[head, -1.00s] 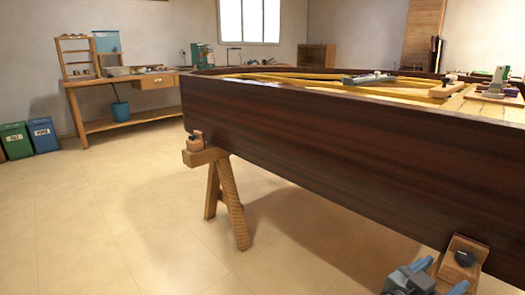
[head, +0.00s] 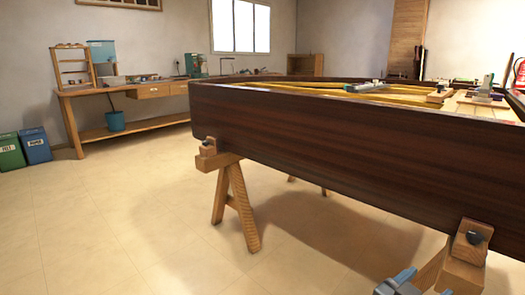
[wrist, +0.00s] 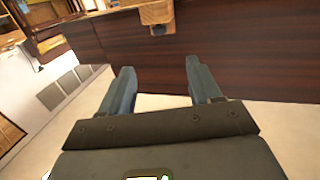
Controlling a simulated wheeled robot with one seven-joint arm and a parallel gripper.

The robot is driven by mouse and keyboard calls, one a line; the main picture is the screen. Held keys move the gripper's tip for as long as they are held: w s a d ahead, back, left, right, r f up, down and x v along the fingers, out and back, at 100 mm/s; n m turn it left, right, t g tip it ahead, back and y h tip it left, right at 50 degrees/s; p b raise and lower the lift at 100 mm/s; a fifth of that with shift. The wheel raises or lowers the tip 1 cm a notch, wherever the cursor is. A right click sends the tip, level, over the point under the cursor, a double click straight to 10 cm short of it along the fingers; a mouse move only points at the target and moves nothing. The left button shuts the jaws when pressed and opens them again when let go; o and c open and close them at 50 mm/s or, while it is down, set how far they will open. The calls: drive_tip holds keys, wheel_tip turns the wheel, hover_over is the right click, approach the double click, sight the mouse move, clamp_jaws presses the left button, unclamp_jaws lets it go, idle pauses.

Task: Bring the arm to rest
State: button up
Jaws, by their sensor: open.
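My gripper (head: 420,284) shows at the bottom edge of the head view, to the right, with only its blue-grey fingers in sight. In the wrist view my gripper (wrist: 155,80) has its two fingers wide apart with nothing between them. The dark wooden piano case (head: 330,135) stands beyond it on wooden trestles. A wooden trestle end with a dark knob (head: 466,250) is just right of my gripper in the head view. The dark side of the case (wrist: 240,50) also fills the upper right of the wrist view, apart from the fingers.
Another trestle (head: 232,195) supports the case's left end. A wooden workbench (head: 130,92) stands at the back wall, with a blue bucket (head: 115,121) on its lower shelf. Green (head: 10,152) and blue (head: 35,146) bins are at far left. The tiled floor (head: 120,225) at left is clear.

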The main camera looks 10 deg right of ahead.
drive_tip(key=s+a+f+n+t+y, duration=0.2)
drive_tip(key=s+a+f+n+y, duration=0.15)
drive_tip(key=s+f, duration=0.2)
drive_tip(key=s+a+f+n+t+y, duration=0.25)
drive_tip(key=s+f+n+y, duration=0.2)
drive_tip(key=f, duration=0.25)
drive_tip(key=s+a+n+y, duration=0.4)
drive_tip(key=s+a+y, duration=0.3)
drive_tip(key=s, duration=0.6)
drive_tip(key=s+a+r+n+t+y, duration=0.15)
drive_tip(key=s+r+t, duration=0.25)
drive_tip(key=s+r, duration=0.8)
wheel_tip(320, 180, up, 24)
drive_tip(key=p, duration=2.1)
drive_tip(key=shift+w+a+f+p, duration=0.25)
drive_tip(key=shift+a+p, duration=0.05)
drive_tip(key=shift+a, duration=0.05)
